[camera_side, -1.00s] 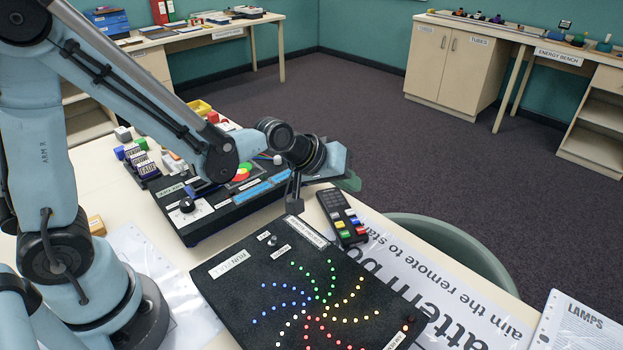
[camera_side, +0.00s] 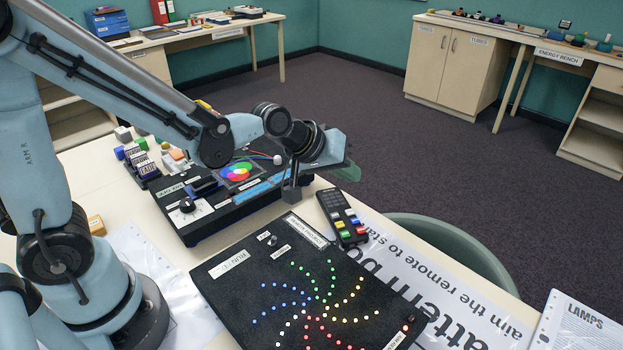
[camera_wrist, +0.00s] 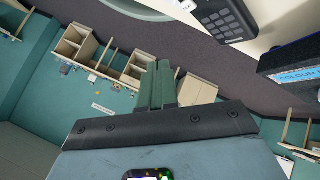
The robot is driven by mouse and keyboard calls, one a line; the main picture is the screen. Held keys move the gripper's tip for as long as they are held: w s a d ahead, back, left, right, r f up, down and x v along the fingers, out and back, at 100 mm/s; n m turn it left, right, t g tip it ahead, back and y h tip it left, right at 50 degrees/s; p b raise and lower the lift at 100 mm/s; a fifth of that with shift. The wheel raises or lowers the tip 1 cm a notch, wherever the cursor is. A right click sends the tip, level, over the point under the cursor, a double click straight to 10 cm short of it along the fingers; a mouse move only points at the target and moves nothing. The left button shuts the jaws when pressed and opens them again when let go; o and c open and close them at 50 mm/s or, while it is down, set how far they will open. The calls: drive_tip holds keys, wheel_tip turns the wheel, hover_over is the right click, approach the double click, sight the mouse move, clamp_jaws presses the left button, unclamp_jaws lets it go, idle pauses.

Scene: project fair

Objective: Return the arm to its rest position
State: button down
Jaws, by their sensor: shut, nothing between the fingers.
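My gripper (camera_side: 347,173) hangs in the air beyond the front right end of the black colour box, near the remote and apart from it. In the wrist view its two green fingers (camera_wrist: 157,85) lie side by side, shut, with nothing between them. My pale blue arm reaches in from the left, bent at the elbow, with the wrist above the table edge. The black remote (camera_side: 343,218) with coloured buttons lies on the table below my gripper; part of it also shows at the top of the wrist view (camera_wrist: 223,20).
The black pattern box (camera_side: 310,290) with a lit spiral of coloured lights lies in front. The colour box (camera_side: 205,225) stands behind it; its end shows in the wrist view (camera_wrist: 292,62). Open floor lies behind.

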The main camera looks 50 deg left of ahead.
drive_tip(key=s+a+r+m+g+y, duration=0.1)
drive_tip(key=s+a+r+m, duration=0.1)
drive_tip(key=s+a, duration=0.2)
drive_tip(key=s+a+r+m+y, duration=0.1)
drive_tip(key=s+a+r+m, duration=0.1)
drive_tip(key=s, duration=0.9)
drive_tip(key=shift+a+m+g+y, duration=0.4)
drive_tip(key=shift+a+m, duration=0.2)
drive_tip(key=shift+a, duration=0.4)
drive_tip(key=c, duration=1.8)
unclamp_jaws()
